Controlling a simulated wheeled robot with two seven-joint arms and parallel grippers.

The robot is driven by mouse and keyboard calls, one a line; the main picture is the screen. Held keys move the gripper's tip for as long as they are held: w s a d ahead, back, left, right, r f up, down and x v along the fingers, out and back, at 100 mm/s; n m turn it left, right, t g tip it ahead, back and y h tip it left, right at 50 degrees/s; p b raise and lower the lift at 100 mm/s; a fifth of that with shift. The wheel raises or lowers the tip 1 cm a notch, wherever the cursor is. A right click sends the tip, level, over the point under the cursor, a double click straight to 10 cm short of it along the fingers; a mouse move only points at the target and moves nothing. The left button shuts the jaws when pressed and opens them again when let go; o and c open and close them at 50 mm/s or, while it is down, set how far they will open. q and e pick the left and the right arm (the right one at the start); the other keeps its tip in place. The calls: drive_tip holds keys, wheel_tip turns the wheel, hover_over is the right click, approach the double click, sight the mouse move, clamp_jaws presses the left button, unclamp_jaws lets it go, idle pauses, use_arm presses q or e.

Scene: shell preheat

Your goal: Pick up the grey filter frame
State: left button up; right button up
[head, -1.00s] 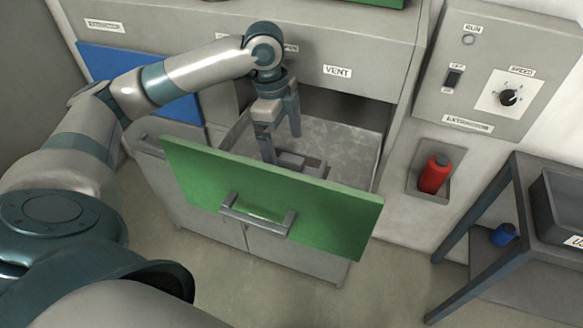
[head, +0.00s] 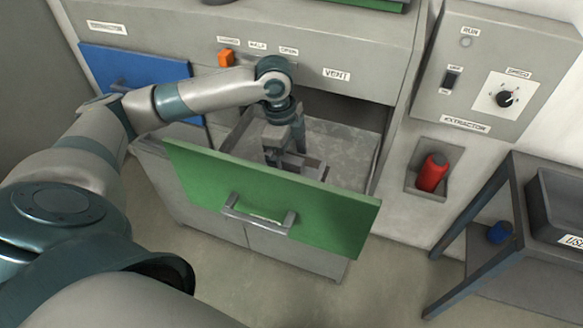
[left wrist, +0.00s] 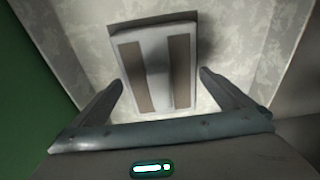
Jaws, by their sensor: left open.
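The grey filter frame (head: 312,168) lies in the open drawer behind the green front (head: 325,215). In the left wrist view the frame (left wrist: 152,70) is a light grey block with two brownish panels, lying on the mottled drawer floor (left wrist: 90,45). My left gripper (head: 284,156) is inside the drawer, pointing down, close above the frame and partly hiding it. In the wrist view its open fingers (left wrist: 160,80) stand to either side of the frame's near part, with nothing gripped. I cannot tell whether they touch it. My right gripper is not in view.
The green drawer front and the side walls surround my left gripper. The cabinet face with the VENT label (head: 338,74) and an orange knob (head: 226,58) is behind. A blue panel (head: 135,75) is at left. A red cylinder (head: 432,172) sits in a recess at right.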

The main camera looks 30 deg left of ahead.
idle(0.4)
use_arm(q)
drive_tip(key=c, duration=1.2)
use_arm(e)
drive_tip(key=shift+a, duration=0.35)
use_arm(q)
drive_tip(key=shift+r, duration=0.15)
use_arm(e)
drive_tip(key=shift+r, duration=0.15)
